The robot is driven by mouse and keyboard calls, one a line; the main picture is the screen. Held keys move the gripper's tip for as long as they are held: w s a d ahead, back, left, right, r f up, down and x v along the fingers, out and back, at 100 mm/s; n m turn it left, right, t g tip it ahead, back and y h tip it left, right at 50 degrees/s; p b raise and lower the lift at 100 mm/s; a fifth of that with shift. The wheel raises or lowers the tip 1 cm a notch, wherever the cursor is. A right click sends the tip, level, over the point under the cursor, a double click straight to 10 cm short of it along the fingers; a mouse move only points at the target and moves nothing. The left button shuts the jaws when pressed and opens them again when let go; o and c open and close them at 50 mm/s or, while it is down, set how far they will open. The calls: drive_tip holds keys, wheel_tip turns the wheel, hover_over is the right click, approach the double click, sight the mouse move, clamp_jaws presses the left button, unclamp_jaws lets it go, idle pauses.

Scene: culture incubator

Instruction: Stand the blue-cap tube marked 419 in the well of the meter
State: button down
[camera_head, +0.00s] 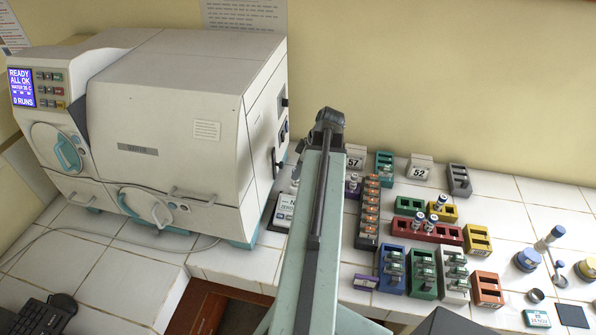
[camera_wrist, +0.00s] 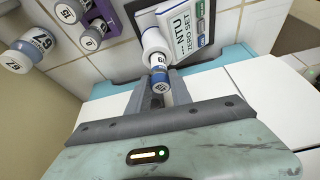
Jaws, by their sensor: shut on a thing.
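In the wrist view my gripper (camera_wrist: 163,92) is shut on a small tube with a blue cap (camera_wrist: 160,80). The number on the tube is too small to read. The tube's far end lines up with the white round well (camera_wrist: 154,43) of the meter; I cannot tell whether it is inside or just above it. The meter (camera_wrist: 187,32) is white with NTU and ZERO SET on its face. It also shows in the head view (camera_head: 283,214), partly behind my arm. My arm hides the gripper and tube in the head view.
Other marked tubes (camera_wrist: 68,11) and a purple holder (camera_wrist: 101,14) are close to the left of the meter. The big incubator (camera_head: 190,110) stands at left. Several coloured racks, such as the red one (camera_head: 440,231), fill the counter right of my arm.

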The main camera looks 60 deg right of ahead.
drive_tip(key=shift+f+b, duration=1.5)
drive_tip(key=shift+f, duration=0.2)
drive_tip(key=c, duration=1.1)
unclamp_jaws()
drive_tip(key=shift+r, duration=0.1)
drive_tip(key=p+v, duration=0.7)
drive_tip(key=shift+s+r, duration=0.2)
drive_tip(key=shift+r, duration=0.1)
